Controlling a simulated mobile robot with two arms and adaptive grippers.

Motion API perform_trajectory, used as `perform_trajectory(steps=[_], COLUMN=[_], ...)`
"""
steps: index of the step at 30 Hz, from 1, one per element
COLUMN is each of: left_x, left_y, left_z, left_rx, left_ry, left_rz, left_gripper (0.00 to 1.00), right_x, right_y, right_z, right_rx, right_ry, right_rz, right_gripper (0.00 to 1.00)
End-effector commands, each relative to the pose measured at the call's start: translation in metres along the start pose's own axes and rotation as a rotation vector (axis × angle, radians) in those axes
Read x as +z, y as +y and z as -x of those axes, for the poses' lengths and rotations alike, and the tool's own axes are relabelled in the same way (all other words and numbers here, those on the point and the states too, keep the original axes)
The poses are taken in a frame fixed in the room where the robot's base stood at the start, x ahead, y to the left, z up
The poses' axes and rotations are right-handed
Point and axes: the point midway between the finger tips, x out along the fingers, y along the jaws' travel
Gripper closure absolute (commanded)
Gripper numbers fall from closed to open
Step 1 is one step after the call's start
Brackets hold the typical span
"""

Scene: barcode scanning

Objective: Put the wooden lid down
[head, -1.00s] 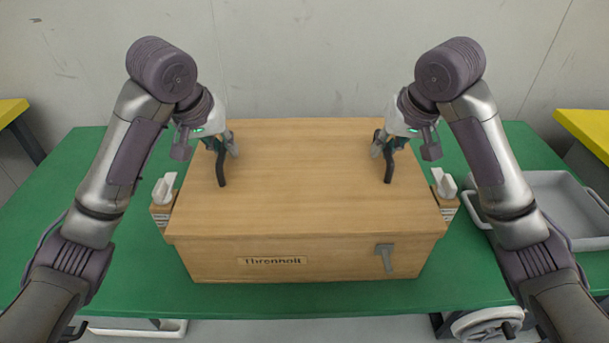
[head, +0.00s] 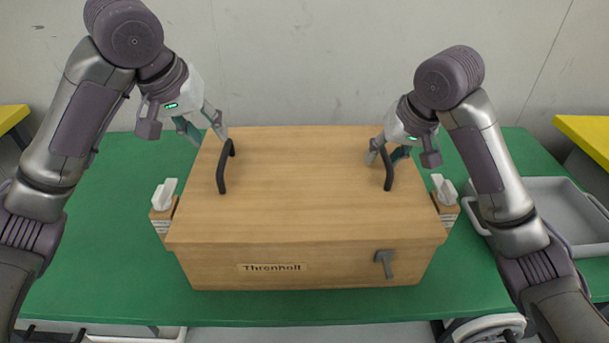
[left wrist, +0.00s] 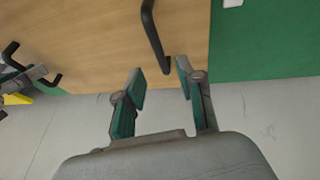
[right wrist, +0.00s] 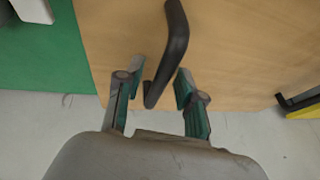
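The wooden lid (head: 300,190) lies flat on the wooden box (head: 330,272) and covers it. Its left black handle (head: 222,174) stands free. My left gripper (head: 206,135) is open and empty, raised off that handle at the back left; the left wrist view shows the handle (left wrist: 154,35) beyond the parted fingers. My right gripper (head: 388,154) is at the right black handle (head: 388,174). In the right wrist view its fingers are parted on either side of that handle (right wrist: 170,50), with gaps visible. The box's inside is hidden under the lid.
Small wooden holders with white devices flank the box on the left (head: 162,215) and right (head: 447,213). A grey tray (head: 560,195) is on the green table (head: 100,250) at right. A wall stands behind. The table's left side is clear.

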Motion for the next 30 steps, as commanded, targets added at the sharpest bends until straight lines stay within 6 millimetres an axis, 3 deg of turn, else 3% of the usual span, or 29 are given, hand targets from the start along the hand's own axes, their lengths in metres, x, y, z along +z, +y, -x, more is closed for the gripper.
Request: perform_trajectory(steps=[4, 11, 14, 24, 30], left_x=[-0.001, 0.000, 0.000, 0.000, 0.000], left_y=[-0.001, -0.001, 0.000, 0.000, 0.000], left_z=[0.025, 0.039, 0.040, 0.039, 0.039], left_rx=[-0.003, -0.001, -0.001, 0.000, 0.000], left_ry=[0.003, -0.001, -0.002, -0.002, -0.002], left_rz=[0.002, 0.002, 0.002, 0.001, 0.001], left_gripper=[0.62, 0.62, 0.62, 0.62, 0.62], right_x=[0.000, -0.001, -0.002, -0.001, -0.001], right_y=[0.000, 0.000, 0.000, 0.001, 0.000], right_z=[0.000, 0.005, 0.019, 0.090, 0.114], right_rx=[0.000, 0.001, 0.001, 0.003, 0.002], right_ry=[0.000, 0.003, 0.006, 0.007, 0.002], right_rz=[0.000, 0.001, 0.001, 0.000, 0.001], right_gripper=[0.62, 0.62, 0.62, 0.62, 0.62])
